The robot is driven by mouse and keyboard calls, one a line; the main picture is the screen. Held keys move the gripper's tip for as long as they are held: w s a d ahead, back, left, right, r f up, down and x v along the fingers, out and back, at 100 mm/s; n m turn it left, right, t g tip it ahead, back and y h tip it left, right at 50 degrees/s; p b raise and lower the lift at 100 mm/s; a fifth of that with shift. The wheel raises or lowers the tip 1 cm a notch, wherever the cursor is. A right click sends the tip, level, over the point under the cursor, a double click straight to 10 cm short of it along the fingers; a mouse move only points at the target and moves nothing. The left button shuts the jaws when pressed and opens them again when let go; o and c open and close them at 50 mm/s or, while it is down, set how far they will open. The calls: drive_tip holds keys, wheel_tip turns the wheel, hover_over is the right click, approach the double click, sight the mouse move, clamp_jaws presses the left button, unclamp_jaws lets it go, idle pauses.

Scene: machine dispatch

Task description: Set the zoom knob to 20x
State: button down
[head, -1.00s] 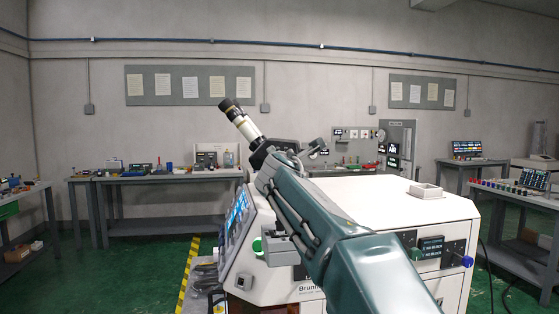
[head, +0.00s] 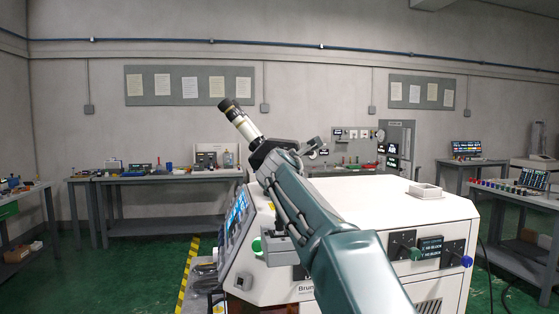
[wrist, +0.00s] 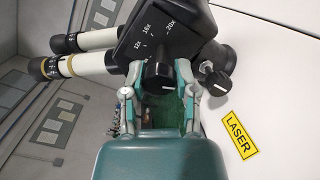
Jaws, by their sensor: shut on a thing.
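The microscope (head: 243,125) rises from the white machine, with its pale eyepiece tube tilted up to the left. In the wrist view, its black head (wrist: 165,35) carries a dial with white marks 12x, 16x and 20x. The black zoom knob (wrist: 158,76) sits below these marks and has a short white line on its lower right. I cannot tell which mark the knob is set to. My gripper (wrist: 156,80) is shut on the knob, one finger on each side. In the head view, my own arm hides the knob and fingertips.
A yellow LASER label (wrist: 240,135) is right of my gripper. A blue screen (head: 238,212) is on the machine's left side.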

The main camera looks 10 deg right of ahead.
drive_tip(key=shift+m, duration=0.4)
drive_tip(key=m, duration=0.3)
drive_tip(key=shift+f+m, duration=0.15)
drive_tip(key=shift+m, duration=0.25)
drive_tip(key=shift+w+f+m+t+h, duration=0.1)
drive_tip(key=shift+m+t+h, duration=0.1)
drive_tip(key=shift+m, duration=1)
drive_tip(key=shift+f+m+t+h, duration=0.1)
drive_tip(key=shift+m+t+h, duration=0.1)
drive_tip(key=shift+m, duration=1)
drive_tip(key=shift+c, duration=1.9)
unclamp_jaws()
drive_tip(key=shift+r, duration=0.15)
